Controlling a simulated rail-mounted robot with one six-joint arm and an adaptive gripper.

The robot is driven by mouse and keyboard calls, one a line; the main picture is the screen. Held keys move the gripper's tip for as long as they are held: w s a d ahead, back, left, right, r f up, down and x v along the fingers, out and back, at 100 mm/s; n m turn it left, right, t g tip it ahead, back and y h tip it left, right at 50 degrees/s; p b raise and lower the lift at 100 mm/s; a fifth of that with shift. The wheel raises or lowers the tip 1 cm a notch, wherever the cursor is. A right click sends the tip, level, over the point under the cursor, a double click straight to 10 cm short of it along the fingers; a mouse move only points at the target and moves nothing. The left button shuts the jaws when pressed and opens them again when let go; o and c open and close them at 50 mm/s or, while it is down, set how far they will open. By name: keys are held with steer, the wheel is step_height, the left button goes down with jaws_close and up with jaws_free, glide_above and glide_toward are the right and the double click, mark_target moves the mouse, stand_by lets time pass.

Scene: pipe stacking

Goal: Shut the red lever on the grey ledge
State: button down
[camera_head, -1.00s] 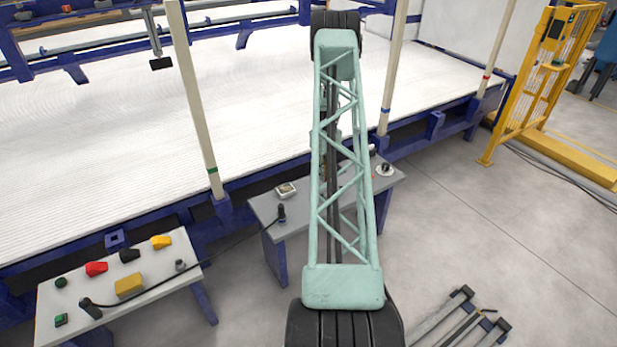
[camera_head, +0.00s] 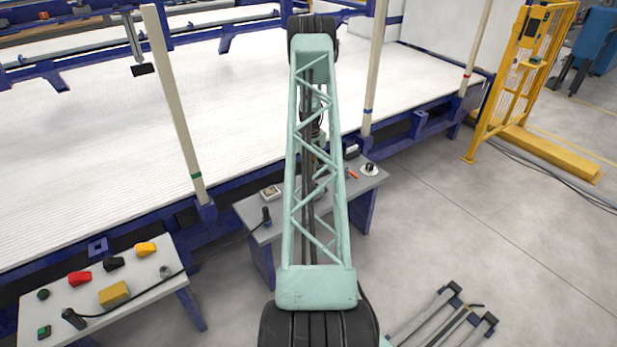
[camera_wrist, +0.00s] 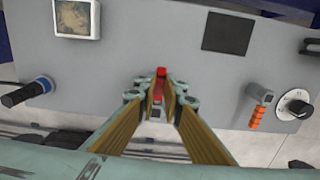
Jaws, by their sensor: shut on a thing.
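In the wrist view the red lever (camera_wrist: 161,72) stands at the middle of the grey ledge (camera_wrist: 185,48). My gripper (camera_wrist: 160,95) is closed around it, with a fingertip on each side. Red shows between the tips and just beyond them; the fingers hide the rest. In the head view the grey ledge (camera_head: 262,222) stands at the front of the large white bed, and my arm's lattice link hides the lever and most of the gripper.
The ledge also carries a small square screen (camera_wrist: 77,18), a black-handled stick (camera_wrist: 28,92), an orange-gripped handle (camera_wrist: 257,110) and a round dial (camera_wrist: 294,104). A second panel (camera_head: 140,290) with coloured buttons stands at left. A yellow fence (camera_head: 515,85) stands at right.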

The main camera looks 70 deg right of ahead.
steer(key=c, duration=2.7)
jaws_free()
steer(key=shift+c, duration=0.2)
steer(key=shift+r, duration=0.1)
step_height(320, 180, up, 12)
